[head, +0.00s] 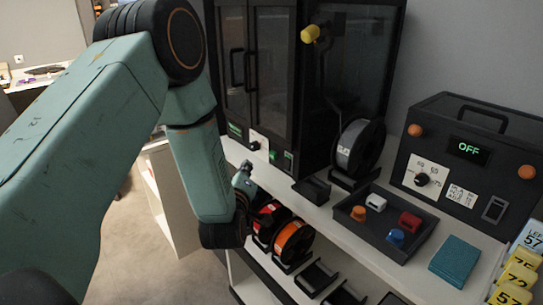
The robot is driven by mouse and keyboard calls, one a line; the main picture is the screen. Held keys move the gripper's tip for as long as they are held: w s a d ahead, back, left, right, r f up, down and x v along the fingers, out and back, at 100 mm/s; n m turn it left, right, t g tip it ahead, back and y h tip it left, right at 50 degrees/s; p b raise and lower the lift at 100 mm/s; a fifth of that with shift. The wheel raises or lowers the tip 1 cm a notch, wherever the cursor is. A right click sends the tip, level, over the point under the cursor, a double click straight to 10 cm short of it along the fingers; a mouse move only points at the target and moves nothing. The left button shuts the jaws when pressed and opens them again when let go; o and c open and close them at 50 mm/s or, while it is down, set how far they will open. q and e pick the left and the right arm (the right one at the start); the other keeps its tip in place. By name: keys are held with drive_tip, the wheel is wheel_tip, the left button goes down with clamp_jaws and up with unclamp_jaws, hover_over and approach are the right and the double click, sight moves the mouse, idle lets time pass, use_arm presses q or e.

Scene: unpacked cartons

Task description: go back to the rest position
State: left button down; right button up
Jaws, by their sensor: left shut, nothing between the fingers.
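My left arm comes in from the left, its green links filling much of the left side of the head view. My left gripper (244,180) is small and partly hidden behind the wrist, in front of the shelf unit near the cabinet's lower left corner. It is shut with nothing held. Its fingertips show only in part, and I cannot tell whether they touch the shelf edge. My right gripper is not in view.
A black glass-doored cabinet (270,70) stands on the white bench. A grey spool (357,146), a dark tray (417,236) of small coloured parts, a teal cloth (455,261) and a black box reading OFF (450,120) are right. Orange spool (291,242) sits below.

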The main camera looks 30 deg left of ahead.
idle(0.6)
use_arm(q)
drive_tip(key=s+d+f+m+g+h, duration=0.3)
drive_tip(key=s+d+f+m+g, duration=0.15)
drive_tip(key=s+f, duration=0.35)
drive_tip(key=s+d+f+m+g+h, duration=0.2)
drive_tip(key=s+d+f+m+g, duration=0.3)
drive_tip(key=f, duration=0.5)
drive_tip(key=s+d+f+m+g, duration=0.1)
drive_tip(key=s+f+g, duration=0.1)
drive_tip(key=s, duration=0.6)
drive_tip(key=s+d+f+m+g+h, duration=0.1)
drive_tip(key=s+f+m+g, duration=0.1)
drive_tip(key=s, duration=0.6)
drive_tip(key=s+d+f+m+g, duration=0.1)
drive_tip(key=s+f, duration=0.3)
drive_tip(key=s, duration=0.5)
drive_tip(key=shift+d+g+h, duration=0.4)
drive_tip(key=shift+d+g, duration=0.05)
drive_tip(key=shift+g, duration=0.2)
